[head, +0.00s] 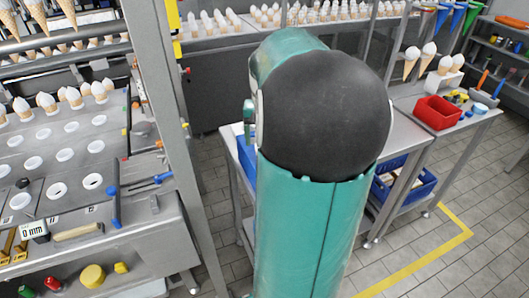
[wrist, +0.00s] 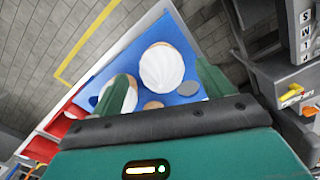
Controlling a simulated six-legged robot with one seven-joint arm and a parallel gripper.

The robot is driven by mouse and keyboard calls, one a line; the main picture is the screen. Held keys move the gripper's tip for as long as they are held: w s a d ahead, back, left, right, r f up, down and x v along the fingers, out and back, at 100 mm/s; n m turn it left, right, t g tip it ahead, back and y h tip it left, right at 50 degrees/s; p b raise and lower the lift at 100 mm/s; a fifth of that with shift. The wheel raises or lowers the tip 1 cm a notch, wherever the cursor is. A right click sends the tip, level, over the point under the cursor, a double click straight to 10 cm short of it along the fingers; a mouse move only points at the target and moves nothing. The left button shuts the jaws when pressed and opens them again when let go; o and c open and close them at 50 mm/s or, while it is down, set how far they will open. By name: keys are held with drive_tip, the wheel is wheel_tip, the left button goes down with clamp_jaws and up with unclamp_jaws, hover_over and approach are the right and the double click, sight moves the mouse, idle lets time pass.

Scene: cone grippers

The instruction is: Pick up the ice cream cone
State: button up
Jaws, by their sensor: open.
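In the wrist view, an ice cream cone (wrist: 164,68) shows as a white swirled top with a thin tan edge. It lies between the two green fingers of my gripper (wrist: 162,72) in the picture, with gaps on both sides. My gripper is open, and I cannot tell how far below the fingertips the cone is. A second white top (wrist: 131,96) with a tan edge is partly hidden behind the left finger. Both are over a blue surface (wrist: 188,99). In the head view my own arm hides this place.
A grey oval (wrist: 188,88) and a small tan piece (wrist: 153,105) are near the cone. A red bin (head: 438,111) stands on the right table. Cones stand in a holed metal tray (head: 60,150) at left, and more line the back conveyor (head: 225,40). A blue crate (head: 405,185) is below.

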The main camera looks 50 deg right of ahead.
wheel_tip(320, 180, down, 4)
drive_tip(key=shift+w, duration=0.15)
drive_tip(key=c, duration=0.8)
